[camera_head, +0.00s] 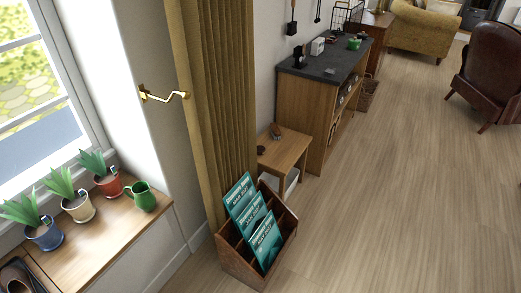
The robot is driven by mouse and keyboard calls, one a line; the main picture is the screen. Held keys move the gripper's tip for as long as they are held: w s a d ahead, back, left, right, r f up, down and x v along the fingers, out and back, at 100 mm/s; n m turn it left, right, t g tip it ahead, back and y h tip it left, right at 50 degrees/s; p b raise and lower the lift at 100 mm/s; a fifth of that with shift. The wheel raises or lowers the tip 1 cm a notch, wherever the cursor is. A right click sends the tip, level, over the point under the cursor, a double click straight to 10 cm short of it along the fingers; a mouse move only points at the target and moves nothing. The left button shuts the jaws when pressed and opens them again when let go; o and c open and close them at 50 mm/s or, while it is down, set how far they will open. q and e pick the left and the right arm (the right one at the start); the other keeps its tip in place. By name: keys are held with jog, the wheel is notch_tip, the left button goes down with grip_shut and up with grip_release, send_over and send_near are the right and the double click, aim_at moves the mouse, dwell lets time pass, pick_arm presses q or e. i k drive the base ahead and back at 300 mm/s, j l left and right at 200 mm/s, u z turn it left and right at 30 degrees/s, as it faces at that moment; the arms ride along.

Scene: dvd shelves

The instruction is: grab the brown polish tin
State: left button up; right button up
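A low wooden side table (287,152) stands against the wall near the middle of the head view. A small, flat dark brown thing (261,150) lies near its front left corner. It may be the brown polish tin, but it is too small to tell. A longer brown thing (275,131), perhaps a brush, lies behind it at the table's back. Neither of my grippers shows in this view.
A wooden rack (232,258) with several teal magazines stands on the floor in front of the table. A dark-topped cabinet (325,67) stands behind it. Potted plants and a green jug (141,197) line the left sill. The floor (400,190) to the right is clear.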

aim_at(260, 149)
jog(key=i+l+u, duration=0.1)
jog(key=i+l, duration=0.2)
jog(key=l, duration=0.2)
jog(key=i+l+u, duration=0.15)
jog(key=i+l, duration=0.15)
jog(key=l, duration=0.25)
jog(key=i+l+u, duration=0.1)
jog(key=i+l, duration=0.2)
jog(key=l, duration=0.3)
jog(key=i+l+u, duration=0.1)
jog(key=l, duration=0.5)
jog(key=i+l+u, duration=0.1)
jog(key=i+l, duration=0.25)
jog(key=l, duration=0.25)
jog(key=i+l+u, duration=0.15)
jog(key=l, duration=0.5)
jog(key=i+l+u, duration=0.1)
jog(key=l, duration=0.55)
jog(key=i+l+u, duration=0.1)
jog(key=i+l, duration=0.15)
jog(key=l, duration=0.45)
